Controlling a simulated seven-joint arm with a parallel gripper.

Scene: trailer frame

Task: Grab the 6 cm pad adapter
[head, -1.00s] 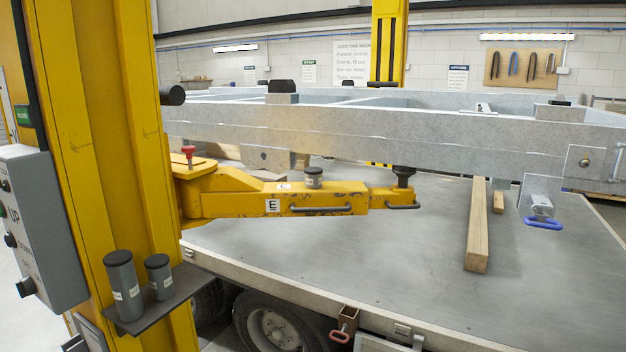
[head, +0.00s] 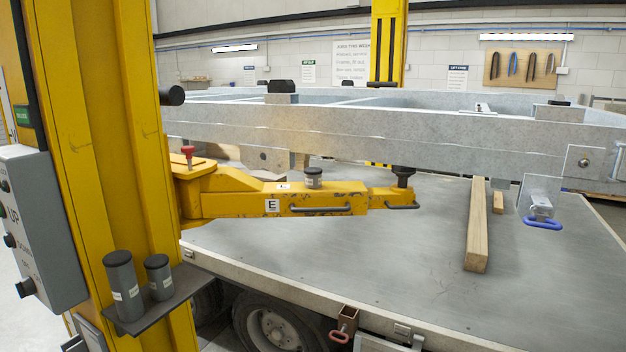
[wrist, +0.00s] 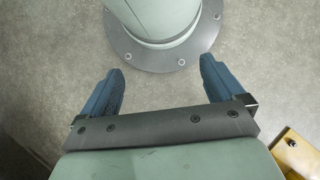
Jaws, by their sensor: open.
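Three dark grey cylindrical pad adapters show in the head view. A tall one (head: 122,285) and a shorter one (head: 158,277) stand upright on a small shelf fixed to the yellow post. A third, small one (head: 313,178) stands upright on top of the yellow lift arm (head: 240,203). Their labels are too small to read, so I cannot tell by marking which is 6 cm. My gripper (wrist: 158,78) shows only in the wrist view. Its two blue fingers are wide apart with nothing between them, and no adapter shows there.
The dark shelf (head: 185,290) juts from the yellow post (head: 95,130). A grey control box (head: 28,220) hangs left of it. The galvanised frame (head: 400,130) spans above the flatbed (head: 400,270). A timber (head: 477,225) lies on the bed.

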